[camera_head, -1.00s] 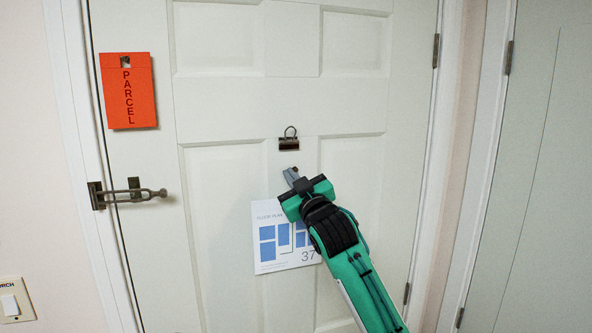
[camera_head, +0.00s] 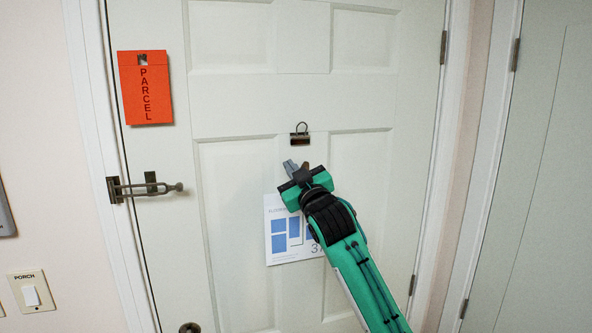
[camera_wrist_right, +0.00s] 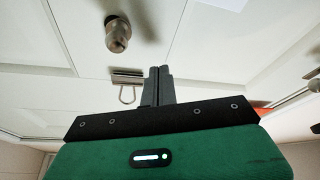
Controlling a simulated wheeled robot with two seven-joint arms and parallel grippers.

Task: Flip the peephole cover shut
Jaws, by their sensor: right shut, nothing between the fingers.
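The peephole fitting (camera_head: 305,169), small and brown, is on the door just below the binder clip and partly hidden by my right gripper. In the right wrist view it shows as a brass-coloured round piece (camera_wrist_right: 117,34) standing out from the door. I cannot clearly make out its cover or how far it is turned. My right gripper (camera_head: 289,165) is shut and empty, with its tips just left of the fitting in the head view. In the wrist view the tips (camera_wrist_right: 159,71) are apart from the fitting. My left gripper is not in view.
A black binder clip (camera_head: 300,138) sits above the fitting. A floor plan sheet (camera_head: 281,252) hangs below, partly behind my arm. An orange PARCEL tag (camera_head: 146,100), a door latch (camera_head: 145,187) and a PORCH switch (camera_head: 31,295) are at the left.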

